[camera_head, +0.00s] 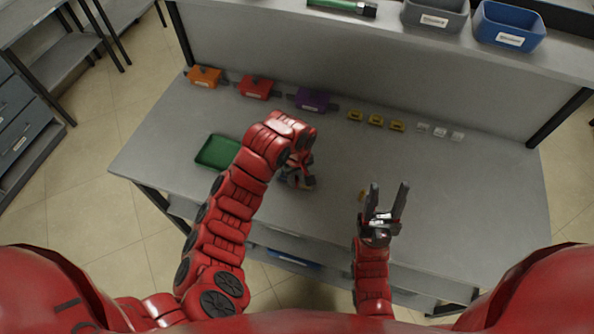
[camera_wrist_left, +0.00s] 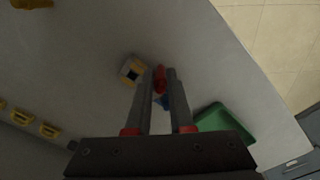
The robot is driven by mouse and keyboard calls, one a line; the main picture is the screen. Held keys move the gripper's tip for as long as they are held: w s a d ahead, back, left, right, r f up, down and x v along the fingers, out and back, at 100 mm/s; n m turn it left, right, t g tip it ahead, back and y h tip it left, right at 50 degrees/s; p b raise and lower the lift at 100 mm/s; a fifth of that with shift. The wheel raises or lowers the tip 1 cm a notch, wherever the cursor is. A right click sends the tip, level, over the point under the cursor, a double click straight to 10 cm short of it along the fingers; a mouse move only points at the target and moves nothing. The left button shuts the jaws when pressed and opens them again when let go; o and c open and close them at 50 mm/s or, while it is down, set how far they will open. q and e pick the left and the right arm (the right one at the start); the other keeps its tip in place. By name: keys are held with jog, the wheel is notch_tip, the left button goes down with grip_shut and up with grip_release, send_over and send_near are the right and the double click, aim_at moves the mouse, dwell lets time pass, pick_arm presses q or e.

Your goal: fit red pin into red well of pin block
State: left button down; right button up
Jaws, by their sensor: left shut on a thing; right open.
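My left gripper (camera_head: 301,180) is low over the middle of the grey table. In the left wrist view its two fingers (camera_wrist_left: 163,75) are closed on the red pin (camera_wrist_left: 160,79), which shows between the fingertips. A small tan-and-grey block with a dark square opening (camera_wrist_left: 132,70) is just left of the fingertips there, apart from the pin; I take it for the pin block. No red well can be made out on it. A small blue thing (camera_wrist_left: 165,102) shows between the fingers. My right gripper (camera_head: 386,205) is open and empty over the front of the table.
A green tray (camera_head: 217,152) lies left of my left arm. Orange (camera_head: 205,77), red (camera_head: 256,88) and purple (camera_head: 313,99) holders line the back, with several yellow pieces (camera_head: 376,120) and pale pieces (camera_head: 440,131). A yellow thing (camera_head: 362,197) is beside my right gripper. The table's right side is clear.

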pick_arm(q)
jog(key=w+b, duration=0.2)
jog(key=w+f+b, duration=0.1)
jog(key=w+b, duration=0.1)
jog(key=shift+w+d, duration=0.1)
jog(key=shift+w+r+b, duration=0.2)
jog(key=shift+w+b, duration=0.15)
jog(key=shift+w, duration=0.05)
jog(key=shift+w+f+b, duration=0.1)
jog(key=shift+b, duration=0.2)
jog(key=f, duration=0.1)
jog(key=f+b, duration=0.1)
jog(key=f, duration=0.1)
jog(key=shift+s+f+b, duration=0.15)
jog(key=shift+s+b, duration=0.1)
jog(key=shift+b, duration=0.1)
jog(key=shift+w, duration=0.2)
jog(key=c, duration=0.9)
grip_release()
jog(key=shift+w, duration=0.1)
jog(key=shift+o, duration=0.5)
